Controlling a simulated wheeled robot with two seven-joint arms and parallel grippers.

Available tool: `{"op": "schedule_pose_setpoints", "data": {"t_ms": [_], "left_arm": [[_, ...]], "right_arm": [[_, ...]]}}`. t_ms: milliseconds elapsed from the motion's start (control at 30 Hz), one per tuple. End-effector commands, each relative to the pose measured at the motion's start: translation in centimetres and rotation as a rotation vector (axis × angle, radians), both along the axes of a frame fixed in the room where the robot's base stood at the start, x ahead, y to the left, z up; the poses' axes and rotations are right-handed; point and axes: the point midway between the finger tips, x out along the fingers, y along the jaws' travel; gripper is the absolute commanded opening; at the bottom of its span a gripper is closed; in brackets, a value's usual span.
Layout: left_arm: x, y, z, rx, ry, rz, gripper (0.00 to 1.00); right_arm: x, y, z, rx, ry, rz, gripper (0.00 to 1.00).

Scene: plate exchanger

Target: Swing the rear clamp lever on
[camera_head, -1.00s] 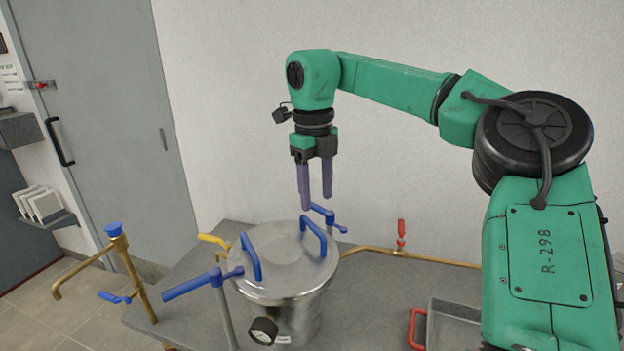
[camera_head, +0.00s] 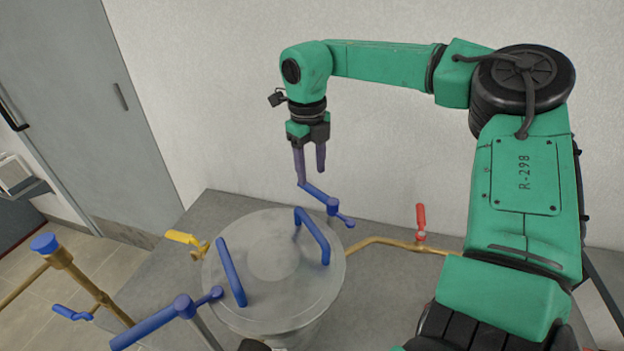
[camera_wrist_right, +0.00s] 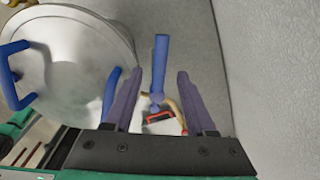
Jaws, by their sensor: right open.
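The rear clamp lever (camera_head: 318,195) is blue and stands behind the steel vessel. Its long handle points back-left and its short arm points right, off the lid (camera_head: 275,258). My right gripper (camera_head: 310,176) is open and points down at the handle's far end. In the right wrist view the lever's handle (camera_wrist_right: 160,65) lies between the two open fingers (camera_wrist_right: 159,75), with a gap on both sides. I cannot tell whether the fingertips reach down to its height. My left gripper is not in view.
The front clamp lever (camera_head: 150,326), also blue, has its short arm over the lid's rim. A yellow-handled valve (camera_head: 182,238) and a red-handled valve (camera_head: 420,218) flank the vessel. A wall rises behind.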

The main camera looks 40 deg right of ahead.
Motion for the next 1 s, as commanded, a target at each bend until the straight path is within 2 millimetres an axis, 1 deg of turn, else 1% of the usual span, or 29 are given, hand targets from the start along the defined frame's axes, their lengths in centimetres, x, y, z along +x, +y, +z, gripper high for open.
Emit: {"op": "schedule_pose_setpoints", "data": {"t_ms": [33,100,200,300,500,533,567,600,667,1000], "left_arm": [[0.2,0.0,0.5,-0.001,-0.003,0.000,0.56],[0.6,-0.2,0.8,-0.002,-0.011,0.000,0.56],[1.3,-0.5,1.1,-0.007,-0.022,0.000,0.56],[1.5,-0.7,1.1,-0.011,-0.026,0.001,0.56],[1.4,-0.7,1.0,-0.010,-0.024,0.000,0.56],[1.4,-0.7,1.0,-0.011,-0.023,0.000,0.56],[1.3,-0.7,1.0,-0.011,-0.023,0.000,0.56],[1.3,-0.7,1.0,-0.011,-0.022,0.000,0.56],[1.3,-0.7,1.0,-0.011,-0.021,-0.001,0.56],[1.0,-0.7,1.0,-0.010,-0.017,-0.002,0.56]], "right_arm": [[-0.1,0.0,-1.0,0.003,0.005,0.001,0.56],[-0.1,-0.1,-2.4,0.002,0.004,-0.001,0.56],[0.0,-0.2,-3.9,0.000,0.002,0.000,0.56],[0.0,-0.3,-4.5,0.000,-0.001,-0.001,0.56],[0.0,-0.3,-4.5,0.000,-0.001,-0.001,0.56],[0.0,-0.3,-4.5,0.000,-0.001,-0.001,0.48],[0.0,-0.3,-4.5,0.000,-0.001,-0.001,0.37],[0.0,-0.3,-4.5,0.000,-0.001,-0.001,0.21],[0.0,-0.3,-4.5,-0.001,-0.001,-0.001,0.00],[0.0,-0.3,-4.5,-0.001,-0.001,-0.001,0.00]]}}
